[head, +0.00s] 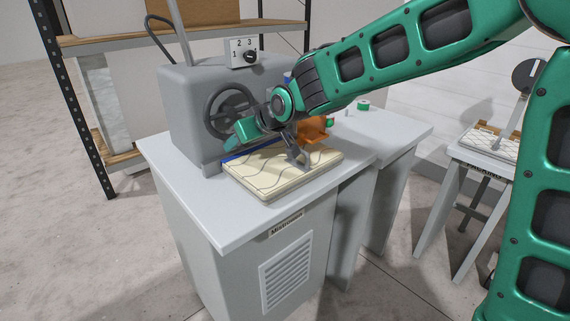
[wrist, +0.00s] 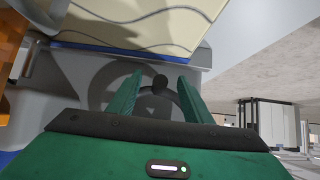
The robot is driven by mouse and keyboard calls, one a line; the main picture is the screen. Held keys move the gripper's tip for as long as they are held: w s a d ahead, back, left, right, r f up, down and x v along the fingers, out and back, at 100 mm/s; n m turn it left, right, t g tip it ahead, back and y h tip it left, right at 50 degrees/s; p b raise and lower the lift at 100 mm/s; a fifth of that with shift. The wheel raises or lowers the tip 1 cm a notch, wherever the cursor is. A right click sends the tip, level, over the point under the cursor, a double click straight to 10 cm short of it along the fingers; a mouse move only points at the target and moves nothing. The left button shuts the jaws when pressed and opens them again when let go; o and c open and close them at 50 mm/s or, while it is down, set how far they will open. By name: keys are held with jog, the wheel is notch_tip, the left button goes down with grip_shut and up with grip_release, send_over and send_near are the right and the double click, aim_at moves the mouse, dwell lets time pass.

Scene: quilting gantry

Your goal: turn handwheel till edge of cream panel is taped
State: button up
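The cream panel (head: 290,172) with dark wavy lines lies flat on the grey table in front of the machine. It also shows at the top of the wrist view (wrist: 150,20), with a blue strip along its machine-side edge (wrist: 95,47). The dark handwheel (head: 230,108) is on the front of the grey machine, partly hidden by my gripper (head: 241,132). In the wrist view, my gripper (wrist: 157,78) has its two green fingers apart. The handwheel's round knob (wrist: 160,82) shows between them, with gaps on both sides; I cannot tell its depth relative to the fingertips.
The grey machine (head: 185,100) carries a selector dial (head: 247,55) marked 1 2 3. An orange part (head: 314,129) and a green roll (head: 363,104) are right of the wheel. A shelf rack (head: 95,45) stands behind left; another table (head: 490,165) stands right.

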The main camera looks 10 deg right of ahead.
jog(key=shift+d, duration=0.15)
send_over(265, 171)
jog(key=s, duration=0.2)
jog(key=shift+w, duration=0.25)
dwell(0.6)
